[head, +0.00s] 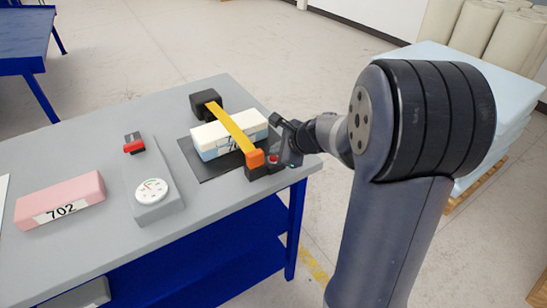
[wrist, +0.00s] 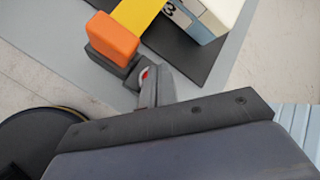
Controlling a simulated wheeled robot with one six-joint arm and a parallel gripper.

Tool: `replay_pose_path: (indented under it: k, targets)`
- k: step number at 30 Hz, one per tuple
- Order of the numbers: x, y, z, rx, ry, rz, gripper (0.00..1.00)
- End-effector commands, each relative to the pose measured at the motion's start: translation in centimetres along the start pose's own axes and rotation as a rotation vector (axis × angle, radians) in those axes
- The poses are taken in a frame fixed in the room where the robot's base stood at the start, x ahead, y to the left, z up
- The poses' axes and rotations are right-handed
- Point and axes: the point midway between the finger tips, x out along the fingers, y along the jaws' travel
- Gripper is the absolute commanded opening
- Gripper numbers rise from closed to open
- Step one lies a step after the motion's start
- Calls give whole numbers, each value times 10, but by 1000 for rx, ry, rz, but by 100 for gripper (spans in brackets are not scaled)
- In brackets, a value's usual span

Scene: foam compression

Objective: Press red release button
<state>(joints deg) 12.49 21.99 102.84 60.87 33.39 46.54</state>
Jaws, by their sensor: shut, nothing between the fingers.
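The red release button (head: 273,158) sits on the dark clamp base at the near right end of the yellow strap (head: 232,127), beside an orange block (head: 256,158). In the wrist view, the red button (wrist: 145,74) is a small patch, mostly hidden by my fingers. My gripper (head: 289,152) is shut and empty, right at the button. Its fingers (wrist: 157,86) also show in the wrist view. I cannot tell whether they touch the button. The strap runs over a white and light-blue foam block (head: 213,144) on a dark plate (head: 217,168).
A grey box with a gauge (head: 152,190) and a red switch (head: 133,146) stands left of the plate. A pink foam block labelled 702 (head: 60,199) lies further left. The grey table (head: 105,242) has its right edge close to my gripper.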

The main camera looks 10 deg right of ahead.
Motion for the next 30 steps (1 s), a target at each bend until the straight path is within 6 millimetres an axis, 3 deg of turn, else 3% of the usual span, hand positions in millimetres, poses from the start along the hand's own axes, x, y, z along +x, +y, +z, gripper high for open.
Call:
replay_pose_path:
  k: [30]
  targets:
    - [7, 5, -5, 0, 0, 0, 0]
